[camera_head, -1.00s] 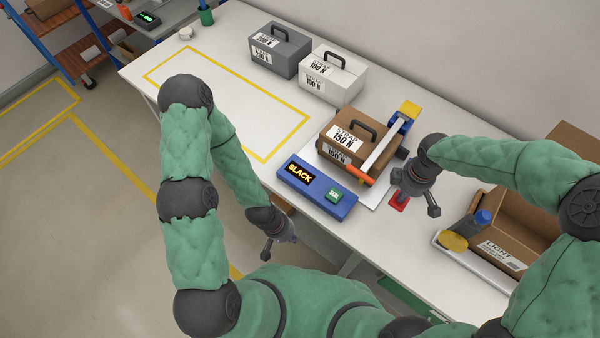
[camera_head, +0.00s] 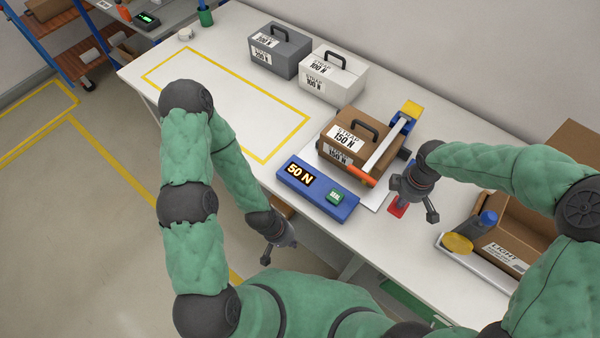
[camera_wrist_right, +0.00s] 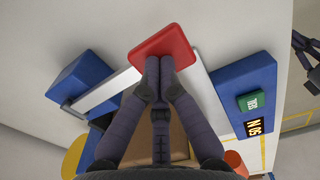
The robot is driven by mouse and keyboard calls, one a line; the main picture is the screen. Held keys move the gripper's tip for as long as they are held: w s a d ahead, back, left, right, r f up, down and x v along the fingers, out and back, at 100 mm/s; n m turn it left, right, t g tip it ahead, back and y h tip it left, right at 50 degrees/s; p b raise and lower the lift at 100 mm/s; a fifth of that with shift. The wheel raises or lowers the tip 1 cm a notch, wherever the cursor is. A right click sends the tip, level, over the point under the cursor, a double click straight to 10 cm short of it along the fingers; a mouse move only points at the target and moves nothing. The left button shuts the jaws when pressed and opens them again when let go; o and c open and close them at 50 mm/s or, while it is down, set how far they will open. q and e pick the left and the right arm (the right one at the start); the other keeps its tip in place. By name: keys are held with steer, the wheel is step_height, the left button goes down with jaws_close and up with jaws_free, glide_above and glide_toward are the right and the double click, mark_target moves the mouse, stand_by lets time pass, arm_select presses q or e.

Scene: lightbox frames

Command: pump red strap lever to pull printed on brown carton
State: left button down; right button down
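The brown carton (camera_head: 338,152) has a dark handle and a printed label reading 150 N. A pale strap (camera_head: 384,146) runs over its right side. The blue box (camera_head: 318,190) in front of it shows 50 N on its display (camera_head: 300,174) and has a green button (camera_head: 335,196). The red strap lever pad (camera_head: 397,211) is right of the carton. My right gripper (camera_wrist_right: 160,64) has its fingertips together over the red pad (camera_wrist_right: 163,48), apparently touching it; the contact is partly hidden. My left gripper (camera_head: 277,250) hangs empty off the table's front edge, fingers apart.
A grey case (camera_head: 280,52) and a white case (camera_head: 331,80) stand behind the carton. The yellow-taped area (camera_head: 235,95) at left is clear.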

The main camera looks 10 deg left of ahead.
steer(key=shift+r, duration=0.15)
steer(key=shift+r+p, duration=2.9)
steer(key=shift+r, duration=0.45)
steer(key=shift+f, duration=0.15)
stand_by(0.6)
steer(key=shift+f+b, duration=2.7)
steer(key=shift+f, duration=0.8)
steer(key=shift+r, duration=0.15)
steer(key=shift+r+p, duration=3)
steer(key=shift+r, duration=0.45)
